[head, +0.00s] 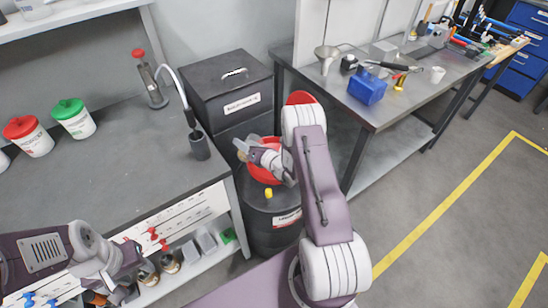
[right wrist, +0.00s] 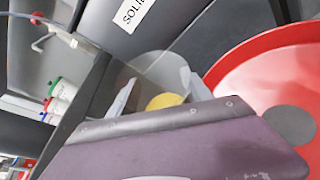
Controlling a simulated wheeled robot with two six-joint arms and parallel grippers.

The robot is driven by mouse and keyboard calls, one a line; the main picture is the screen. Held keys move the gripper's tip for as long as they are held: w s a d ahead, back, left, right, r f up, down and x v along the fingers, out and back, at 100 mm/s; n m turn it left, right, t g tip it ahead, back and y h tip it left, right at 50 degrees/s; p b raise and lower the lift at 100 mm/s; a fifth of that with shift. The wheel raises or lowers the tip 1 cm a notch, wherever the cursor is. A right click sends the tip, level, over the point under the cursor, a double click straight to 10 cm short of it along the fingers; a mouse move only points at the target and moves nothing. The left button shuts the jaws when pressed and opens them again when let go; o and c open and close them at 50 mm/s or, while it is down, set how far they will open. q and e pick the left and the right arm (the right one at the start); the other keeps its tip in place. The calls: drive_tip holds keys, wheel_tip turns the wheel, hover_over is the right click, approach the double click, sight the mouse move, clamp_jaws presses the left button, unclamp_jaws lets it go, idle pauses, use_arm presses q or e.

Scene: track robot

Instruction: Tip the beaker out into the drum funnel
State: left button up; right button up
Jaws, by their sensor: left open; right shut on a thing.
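The red drum funnel (head: 262,172) sits on top of a black drum (head: 262,222); its wide red bowl fills the right side of the right wrist view (right wrist: 262,68). My right gripper (head: 252,154) is over the funnel's left part, shut on a clear beaker (right wrist: 172,68). Something yellow (right wrist: 165,101) shows at the beaker, between the fingers. In the head view the beaker is small and partly hidden by the gripper, so its exact tilt is hard to tell. My left gripper (head: 126,272) is open and empty at the lower left, in front of the bench.
A black lidded bin (head: 228,82) stands behind the drum. The left bench (head: 120,165) holds red- and green-lidded tubs (head: 75,118) and a dark cup (head: 199,146). A yellow cap (head: 268,193) is at the drum's front.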

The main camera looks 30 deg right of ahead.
sight(255, 139)
drive_tip(key=shift+s+d+f+m+t+y+b, duration=0.1)
drive_tip(key=shift+d+f+m+t+y+b, duration=0.4)
drive_tip(key=shift+m+b, duration=0.35)
drive_tip(key=shift+a+r, duration=0.15)
drive_tip(key=shift+r, duration=0.1)
drive_tip(key=shift+r+m+t, duration=0.3)
drive_tip(key=shift+r+m, duration=0.1)
drive_tip(key=shift+m, duration=0.25)
drive_tip(key=shift+f+m+t+b, duration=0.3)
drive_tip(key=shift+f+m+b, duration=0.2)
drive_tip(key=shift+b, duration=0.45)
drive_tip(key=shift+f+m+t+y+b, duration=0.15)
drive_tip(key=shift+m+t+y+b, duration=0.25)
drive_tip(key=shift+m+b, duration=0.5)
drive_tip(key=shift+d, duration=0.35)
drive_tip(key=shift+s+d+r+m+t+b, duration=0.2)
drive_tip(key=shift+d+r+m+t, duration=0.1)
drive_tip(key=shift+d+m, duration=0.15)
drive_tip(key=shift+s+d+r+m+t+b, duration=0.1)
drive_tip(key=shift+d+r+m+t+b, duration=0.15)
drive_tip(key=shift+m, duration=0.2)
drive_tip(key=shift+d, duration=0.1)
drive_tip(key=shift+d+r+m+t+h, duration=0.2)
drive_tip(key=shift+r+m+t, duration=0.15)
drive_tip(key=shift+m, duration=0.4)
drive_tip(key=shift+d+r+m+t+h, duration=0.1)
drive_tip(key=shift+d+r+m+t, duration=0.1)
drive_tip(key=shift+m+t, duration=0.4)
